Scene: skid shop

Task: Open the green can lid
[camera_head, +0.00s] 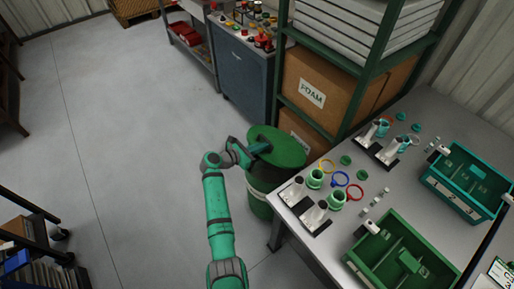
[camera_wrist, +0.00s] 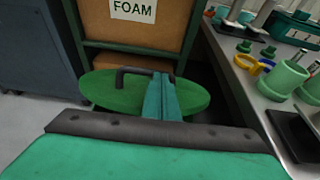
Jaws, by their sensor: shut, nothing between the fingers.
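The green can (camera_head: 258,190) stands on the floor beside the workbench. Its round green lid (camera_head: 281,144) lies on top and also shows in the wrist view (camera_wrist: 105,93). A dark bar handle (camera_wrist: 128,70) arches over the lid in the wrist view. My gripper (camera_head: 262,148) is over the lid, and in the wrist view its teal fingers (camera_wrist: 161,98) are together. They reach across the lid and overlap part of the handle. Nothing shows between the fingers. I cannot tell whether they touch the handle or lid.
The workbench (camera_head: 322,253) to the right carries green cups, rings, a green tray (camera_head: 385,228) and a teal tray (camera_head: 439,184). A shelf with a FOAM box (camera_head: 318,92) stands behind the can. A blue cabinet (camera_head: 240,75) is farther back.

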